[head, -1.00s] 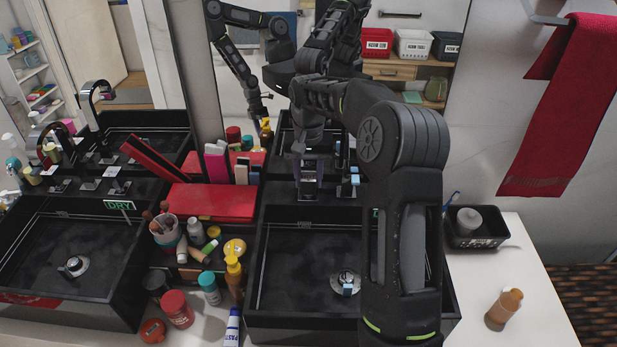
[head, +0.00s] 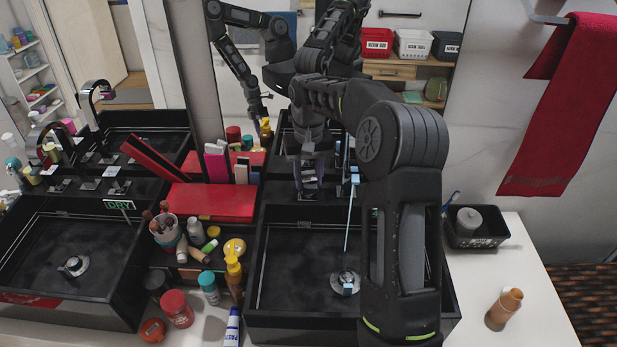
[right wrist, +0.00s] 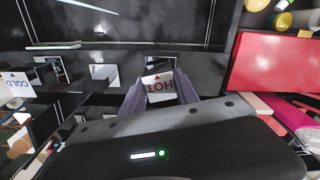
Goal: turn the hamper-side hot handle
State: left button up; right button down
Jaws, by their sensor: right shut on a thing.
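My right gripper (head: 307,186) is at the back left of the right sink (head: 290,240). In the right wrist view its fingers (right wrist: 160,86) are shut on the hot handle, whose white HOT label (right wrist: 160,90) shows between them. In the head view the gripper and arm hide most of this handle. A handle with a COLD label (right wrist: 14,84) stands apart on the left of the wrist view. A thin pale-blue stream (head: 348,222) falls from the spout tip (head: 354,177) to the sink's drain. My left gripper is not directly in view.
A red box (head: 212,202) lies left of my gripper; it shows on the right in the wrist view (right wrist: 272,62). Bottles and jars, including an amber pump bottle (head: 234,277), crowd between the sinks. The left sink (head: 60,250) is apart. A mirror behind reflects my arms.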

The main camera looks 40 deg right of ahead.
jog(key=c, duration=0.9)
grip_release()
notch_tip(320, 180, up, 8)
jog(key=shift+f+b, duration=0.1)
jog(key=shift+b, duration=0.45)
